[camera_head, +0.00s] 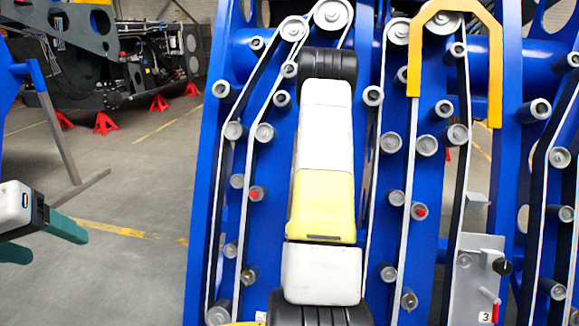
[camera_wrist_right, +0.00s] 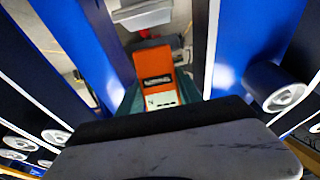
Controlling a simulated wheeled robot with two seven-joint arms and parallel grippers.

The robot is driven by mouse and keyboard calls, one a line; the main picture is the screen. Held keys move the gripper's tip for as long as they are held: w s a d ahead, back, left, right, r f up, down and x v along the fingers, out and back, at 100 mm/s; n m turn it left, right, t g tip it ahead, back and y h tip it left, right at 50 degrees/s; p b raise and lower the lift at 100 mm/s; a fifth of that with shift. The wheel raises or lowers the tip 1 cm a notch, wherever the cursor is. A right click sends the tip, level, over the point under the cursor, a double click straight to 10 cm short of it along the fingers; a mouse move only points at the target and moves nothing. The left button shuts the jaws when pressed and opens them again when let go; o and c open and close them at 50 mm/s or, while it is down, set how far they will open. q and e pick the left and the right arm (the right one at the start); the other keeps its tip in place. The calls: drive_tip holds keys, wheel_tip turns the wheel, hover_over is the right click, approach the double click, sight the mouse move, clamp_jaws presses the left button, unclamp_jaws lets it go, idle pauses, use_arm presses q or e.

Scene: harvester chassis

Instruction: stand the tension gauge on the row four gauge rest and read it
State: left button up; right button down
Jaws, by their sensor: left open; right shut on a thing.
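The tension gauge (camera_wrist_right: 157,78), an orange body with a dark display and a white lower part, sits between the green fingers of my right gripper (camera_wrist_right: 158,92) in the right wrist view. That gripper is shut on it, between blue plates. The display is too small to read. A light grey ledge (camera_wrist_right: 142,14) lies beyond the gauge, apart from it in the picture; I cannot tell whether it is the row four gauge rest. In the head view the gauge and right gripper are hidden. My left gripper (camera_head: 48,243) is open and empty at the left edge.
Blue harvester plates with rollers and belts (camera_head: 392,143) fill the middle and right. A yellow arch (camera_head: 455,14) spans one belt row. A grey bracket (camera_head: 468,275) marked 3 has a black knob. The floor (camera_head: 130,195) at left is mostly open, with red stands (camera_head: 105,124) behind.

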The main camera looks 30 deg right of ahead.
drive_tip(key=shift+w+d, duration=0.75)
drive_tip(key=shift+w, duration=0.1)
drive_tip(key=shift+w+d+f, duration=0.1)
drive_tip(key=shift+w+f, duration=0.05)
drive_tip(key=shift+f, duration=1.65)
drive_tip(key=shift+f, duration=0.4)
drive_tip(key=c, duration=0.7)
unclamp_jaws()
drive_tip(key=shift+f, duration=0.1)
drive_tip(key=v, duration=0.8)
drive_tip(key=shift+w, duration=0.1)
